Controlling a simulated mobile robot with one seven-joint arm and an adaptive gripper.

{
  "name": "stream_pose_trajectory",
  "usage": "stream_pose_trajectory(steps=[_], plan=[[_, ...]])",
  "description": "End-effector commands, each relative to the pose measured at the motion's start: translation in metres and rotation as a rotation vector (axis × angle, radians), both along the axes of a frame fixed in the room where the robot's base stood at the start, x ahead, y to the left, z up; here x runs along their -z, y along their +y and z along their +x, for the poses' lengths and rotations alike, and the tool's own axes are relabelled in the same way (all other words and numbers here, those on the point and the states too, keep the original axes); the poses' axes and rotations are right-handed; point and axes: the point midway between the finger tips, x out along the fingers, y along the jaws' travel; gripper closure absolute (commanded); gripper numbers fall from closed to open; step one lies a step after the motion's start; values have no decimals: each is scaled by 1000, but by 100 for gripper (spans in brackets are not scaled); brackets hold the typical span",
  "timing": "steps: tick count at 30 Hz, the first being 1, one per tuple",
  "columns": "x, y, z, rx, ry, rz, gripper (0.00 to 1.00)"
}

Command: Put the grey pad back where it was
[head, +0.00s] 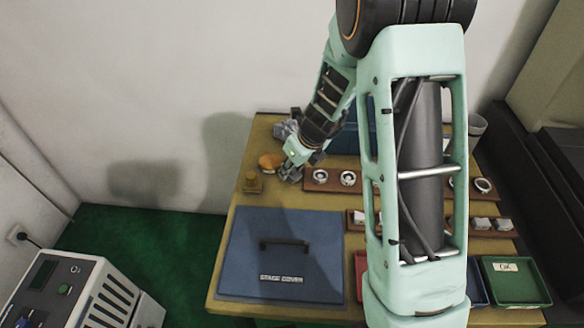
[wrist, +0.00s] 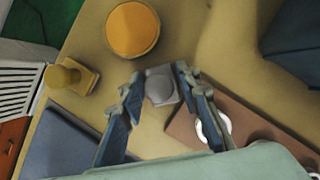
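The grey pad (wrist: 161,86) is a small, light grey block with a rounded face, seen in the wrist view between my fingertips. My gripper (wrist: 160,80) has a fingertip close against each side of it and appears shut on it. In the head view my gripper (head: 290,174) is low over the back left of the table, just right of the orange disc (head: 271,161). The pad cannot be made out there. Whether it touches the table top is unclear.
A brass-coloured stamp-like piece (head: 253,184) stands left of my gripper. The brown rack (head: 333,182) with bearing rings lies close on the right. The blue stage cover (head: 240,262) fills the front left. A crumpled grey thing (head: 285,129) lies behind. My arm hides the table's middle.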

Motion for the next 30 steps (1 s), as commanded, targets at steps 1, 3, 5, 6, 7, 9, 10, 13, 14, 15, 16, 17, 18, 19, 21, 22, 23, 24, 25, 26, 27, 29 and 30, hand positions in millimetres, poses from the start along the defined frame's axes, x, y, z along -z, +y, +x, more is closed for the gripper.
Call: stream_pose_trajectory(steps=[1, 3, 5, 6, 7, 9, 10, 13, 14, 15, 16, 17, 18, 19, 21, 22, 23, 24, 25, 26, 27, 29, 30], plan=[[0, 0, 0, 0, 0, 0, 61], [0, 0, 0, 0, 0, 0, 57], [0, 0, 0, 0, 0, 0, 57], [0, 0, 0, 0, 0, 0, 57], [0, 0, 0, 0, 0, 0, 57], [-1, 0, 0, 0, 0, 0, 57], [-1, 0, 0, 0, 0, 0, 57], [-6, 0, 0, 0, -1, 0, 57], [-9, -1, 0, 1, -2, -1, 57], [-14, -2, -2, 0, -3, -1, 57], [-19, -3, -3, 0, -2, -1, 57], [-24, -4, -5, 0, -3, -1, 57], [-33, -6, -7, 0, -4, 0, 57], [-39, -7, -10, 1, -4, 0, 57], [-54, -10, -15, -2, -4, -1, 57], [-61, -12, -17, -1, -4, 0, 57], [-67, -14, -19, 1, -4, 0, 57], [-75, -16, -22, 0, -4, 0, 57], [-80, -17, -24, -1, -4, 0, 57], [-85, -18, -26, -1, -3, 0, 57], [-92, -20, -28, -1, -3, 1, 57], [-100, -22, -31, -1, -2, 0, 57], [-104, -23, -33, -1, -2, 0, 57]])
